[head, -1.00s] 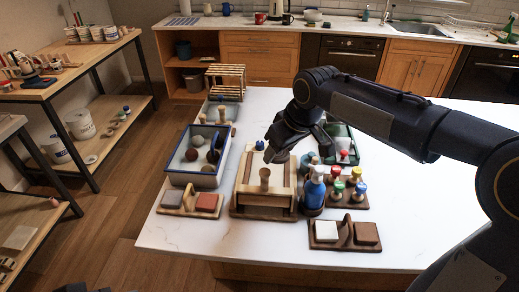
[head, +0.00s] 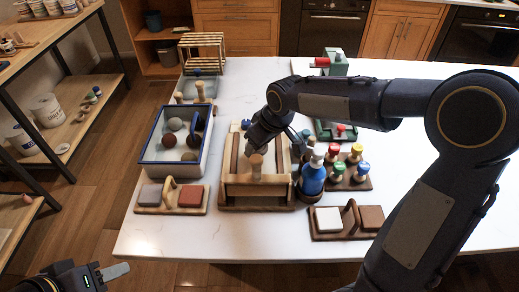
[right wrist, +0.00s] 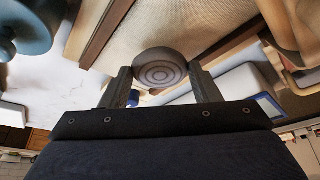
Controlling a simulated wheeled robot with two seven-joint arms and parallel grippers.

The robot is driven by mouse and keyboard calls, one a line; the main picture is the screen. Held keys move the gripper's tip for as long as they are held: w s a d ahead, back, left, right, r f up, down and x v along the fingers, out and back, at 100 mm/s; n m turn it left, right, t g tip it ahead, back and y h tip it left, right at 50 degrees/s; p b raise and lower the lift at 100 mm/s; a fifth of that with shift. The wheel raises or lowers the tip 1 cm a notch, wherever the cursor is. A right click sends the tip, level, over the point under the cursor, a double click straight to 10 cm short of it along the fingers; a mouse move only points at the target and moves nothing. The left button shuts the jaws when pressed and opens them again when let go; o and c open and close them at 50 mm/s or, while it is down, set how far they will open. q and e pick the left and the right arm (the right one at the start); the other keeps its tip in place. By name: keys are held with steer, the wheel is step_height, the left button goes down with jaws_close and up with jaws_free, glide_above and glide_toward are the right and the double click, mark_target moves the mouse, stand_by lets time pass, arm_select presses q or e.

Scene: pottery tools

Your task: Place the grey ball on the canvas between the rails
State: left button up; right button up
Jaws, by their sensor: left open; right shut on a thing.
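My right gripper (right wrist: 163,88) is shut on the grey ball (right wrist: 160,68), which shows concentric rings on its face. In the right wrist view the woven canvas (right wrist: 190,25) and a brown rail (right wrist: 110,32) are beside the ball; I cannot tell whether it touches the canvas. My left gripper (head: 98,276) is open and empty at the lower left, away from the table.
A blue-rimmed bin (head: 150,160) with several balls stands left of the board. A blue spray bottle (head: 313,178) and a rack of coloured-top stampers (head: 350,183) stand close on the right. Block holders (head: 340,234) and (head: 150,209) sit in front. The white table (head: 220,245) is clear at the front.

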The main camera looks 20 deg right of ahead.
mark_target(260, 151)
steer(key=shift+f, duration=1.45)
steer(key=shift+f, duration=0.2)
steer(key=o, duration=1.1)
steer(key=shift+r, duration=0.1)
steer(key=shift+s+r, duration=0.1)
steer(key=shift+r, duration=0.3)
steer(key=v, duration=1.1)
steer(key=shift+s+d+r, duration=0.1)
steer(key=shift+r, duration=0.15)
